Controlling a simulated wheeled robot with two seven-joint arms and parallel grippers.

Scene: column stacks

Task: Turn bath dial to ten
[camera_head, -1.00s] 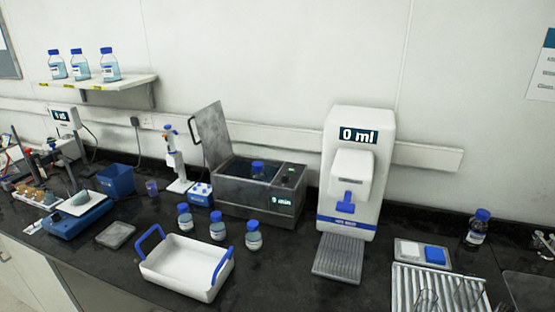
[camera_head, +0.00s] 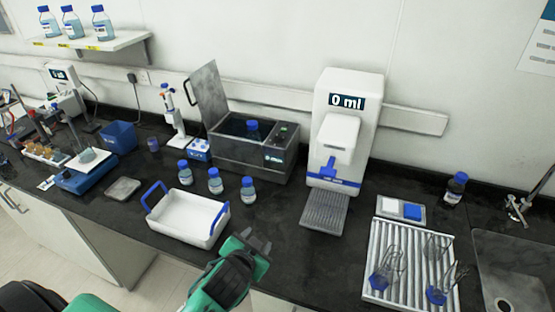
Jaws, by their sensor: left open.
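The water bath (camera_head: 240,150) is a dark grey box with its lid raised, standing on the bench left of the white dispenser. Its control panel (camera_head: 279,142) is at the right end, with a small green light; the dial is too small to make out clearly. A blue-capped bottle (camera_head: 253,131) stands inside the bath. My left gripper (camera_head: 258,243) is open and empty at the bench's front edge, right of the white tray, well in front of the bath and apart from it. My right gripper is not in view.
A white tray with blue handles (camera_head: 187,214) and several blue-capped bottles (camera_head: 214,181) stand in front of the bath. The white dispenser (camera_head: 340,130) reads 0 ml, with a grey drip tray (camera_head: 325,211) below. A ribbed drying rack (camera_head: 410,262) is at right.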

